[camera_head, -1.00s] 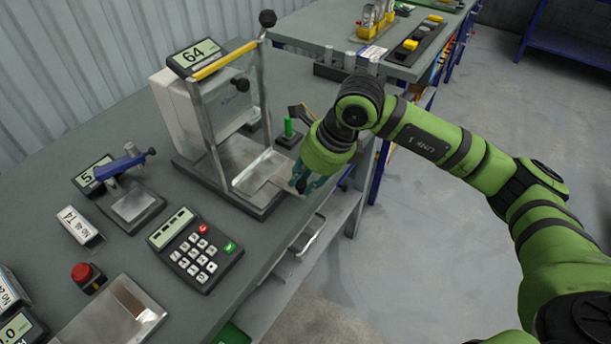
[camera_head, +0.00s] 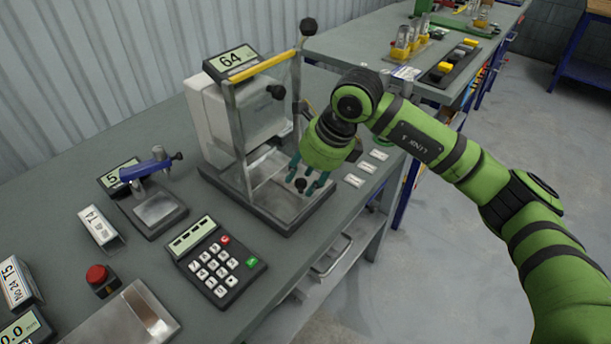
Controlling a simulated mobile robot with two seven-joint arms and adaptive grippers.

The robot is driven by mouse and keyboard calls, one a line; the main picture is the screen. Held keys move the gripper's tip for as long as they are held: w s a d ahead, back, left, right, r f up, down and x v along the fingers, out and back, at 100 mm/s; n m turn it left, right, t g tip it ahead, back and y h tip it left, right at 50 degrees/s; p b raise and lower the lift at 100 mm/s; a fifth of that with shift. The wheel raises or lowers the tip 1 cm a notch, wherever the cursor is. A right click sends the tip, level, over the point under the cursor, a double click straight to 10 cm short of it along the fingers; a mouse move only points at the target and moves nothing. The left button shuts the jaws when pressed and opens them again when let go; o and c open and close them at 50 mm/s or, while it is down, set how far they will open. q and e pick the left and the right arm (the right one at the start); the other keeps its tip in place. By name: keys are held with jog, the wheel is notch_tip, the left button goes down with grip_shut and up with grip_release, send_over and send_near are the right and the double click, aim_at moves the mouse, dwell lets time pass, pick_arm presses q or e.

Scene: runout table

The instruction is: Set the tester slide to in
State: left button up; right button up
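The tester (camera_head: 217,118) is a white box on a dark base, with a clear guard, a yellow bar and a display reading 64. Its slide (camera_head: 279,202) is a flat metal plate lying low on the base, with a small dark knob (camera_head: 300,185) near its front end. The slide appears to lie within the base outline; its far part is behind the guard. My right gripper (camera_head: 303,184) points down over the slide's front end. Its teal fingers are spread, one on each side of the knob, and seem apart from it. My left gripper is not in view.
White labels (camera_head: 366,167) lie on the table's right edge. A second table (camera_head: 330,42) stands behind.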

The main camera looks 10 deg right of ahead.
jog(key=shift+a+f, duration=0.1)
jog(key=shift+a, duration=0.05)
jog(key=v, duration=1.2)
jog(key=shift+w, duration=0.15)
